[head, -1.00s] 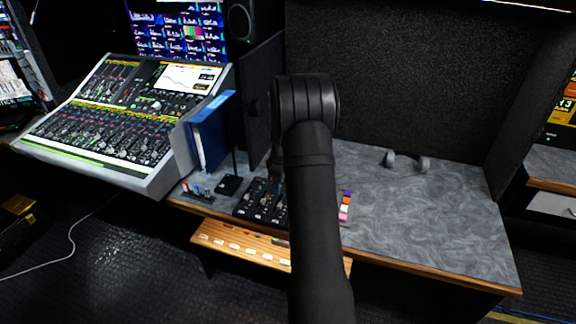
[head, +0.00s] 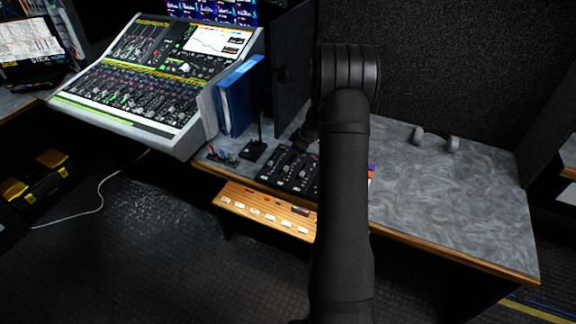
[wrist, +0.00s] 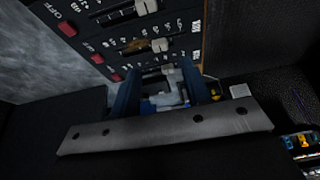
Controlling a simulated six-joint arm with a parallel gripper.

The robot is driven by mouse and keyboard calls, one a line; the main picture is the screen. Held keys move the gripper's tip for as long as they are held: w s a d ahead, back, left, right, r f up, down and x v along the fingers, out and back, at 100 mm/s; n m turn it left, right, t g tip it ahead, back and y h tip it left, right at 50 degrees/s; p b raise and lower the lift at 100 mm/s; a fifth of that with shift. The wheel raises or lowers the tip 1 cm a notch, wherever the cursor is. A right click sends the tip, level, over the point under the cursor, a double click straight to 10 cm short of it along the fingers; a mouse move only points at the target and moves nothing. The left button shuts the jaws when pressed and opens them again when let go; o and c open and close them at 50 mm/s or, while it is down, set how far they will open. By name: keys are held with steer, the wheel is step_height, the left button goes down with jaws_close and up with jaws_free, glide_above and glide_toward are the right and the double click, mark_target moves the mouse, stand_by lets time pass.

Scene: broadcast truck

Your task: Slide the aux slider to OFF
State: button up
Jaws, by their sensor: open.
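The black slider panel (head: 285,170) sits on the grey desk near its front edge, partly hidden by my arm. In the wrist view the panel (wrist: 110,50) shows several slider rows, with "OFF" at the left end of rows and red marks beside them. The upper row has a pale cap (wrist: 147,6), and the middle row has a pale cap (wrist: 160,45). The lowest visible row lies at my gripper (wrist: 163,88), which is open. A light cap-like part (wrist: 168,72) shows between its fingers; contact is unclear. I cannot read which row is aux.
A wooden ledge (head: 265,210) with pale labels juts out below the desk. A microphone base (head: 253,150) and a blue binder (head: 240,95) stand left of the panel. Headphones (head: 436,140) lie to the right on otherwise clear desk.

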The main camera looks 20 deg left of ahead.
mark_target(286, 168)
steer(key=x, duration=0.6)
steer(key=shift+a+f, duration=0.2)
steer(key=shift+f, duration=0.15)
jaws_close()
